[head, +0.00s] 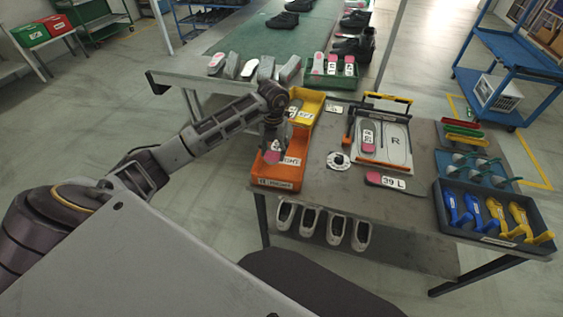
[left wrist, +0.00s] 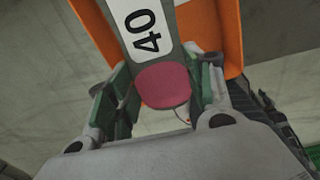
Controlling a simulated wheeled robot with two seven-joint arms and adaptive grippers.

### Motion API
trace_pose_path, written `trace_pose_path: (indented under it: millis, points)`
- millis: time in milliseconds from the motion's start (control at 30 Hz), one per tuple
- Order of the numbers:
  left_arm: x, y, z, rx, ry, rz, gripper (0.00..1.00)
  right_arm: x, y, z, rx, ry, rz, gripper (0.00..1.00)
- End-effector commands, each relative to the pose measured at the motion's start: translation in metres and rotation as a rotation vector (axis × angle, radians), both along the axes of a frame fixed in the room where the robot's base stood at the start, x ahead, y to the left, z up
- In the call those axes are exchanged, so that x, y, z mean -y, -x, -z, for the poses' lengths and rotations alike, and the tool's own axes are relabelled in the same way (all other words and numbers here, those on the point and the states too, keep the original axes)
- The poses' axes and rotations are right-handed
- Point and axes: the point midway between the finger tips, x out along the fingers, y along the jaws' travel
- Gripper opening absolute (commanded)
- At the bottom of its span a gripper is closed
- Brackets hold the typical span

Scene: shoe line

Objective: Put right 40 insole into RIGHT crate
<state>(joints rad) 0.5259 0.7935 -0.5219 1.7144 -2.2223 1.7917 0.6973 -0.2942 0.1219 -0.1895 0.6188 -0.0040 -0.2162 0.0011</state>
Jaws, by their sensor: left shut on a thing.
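My left gripper (head: 272,137) is shut on an insole and holds it at the orange crate (head: 262,178). The insole's pink end (head: 271,156) shows below the fingers. In the left wrist view, the grey insole (left wrist: 163,86) has a white label reading 40 and its pink end lies between the green finger pads. The orange crate wall (left wrist: 233,35) shows beside and behind it. I cannot tell whether the insole touches the crate floor. A white label shows inside the crate, too small to read surely. My right gripper is not in view.
A yellow crate (head: 313,98) with insoles stands directly behind. A fixture board (head: 396,153) marked R and a 39 L insole (head: 393,183) lie to the right. A dark tray (head: 470,231) holds blue and yellow tools.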

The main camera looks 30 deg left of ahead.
Motion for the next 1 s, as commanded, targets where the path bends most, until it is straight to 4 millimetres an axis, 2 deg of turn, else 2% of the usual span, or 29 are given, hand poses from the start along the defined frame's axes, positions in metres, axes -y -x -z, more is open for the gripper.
trace_pose_path:
  millis: [167,500,733,1000]
  points:
    - [0.0,0.001,0.013,-0.004,0.001,0.0,0.32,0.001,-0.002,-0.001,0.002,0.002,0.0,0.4]
    - [0.001,0.0,0.056,-0.003,0.002,0.0,0.32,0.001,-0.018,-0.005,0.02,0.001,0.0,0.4]
    - [0.0,0.0,0.062,0.001,0.0,0.0,0.32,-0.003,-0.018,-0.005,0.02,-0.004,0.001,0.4]
    - [0.0,0.0,0.064,-0.001,0.0,0.0,0.32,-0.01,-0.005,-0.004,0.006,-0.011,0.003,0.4]
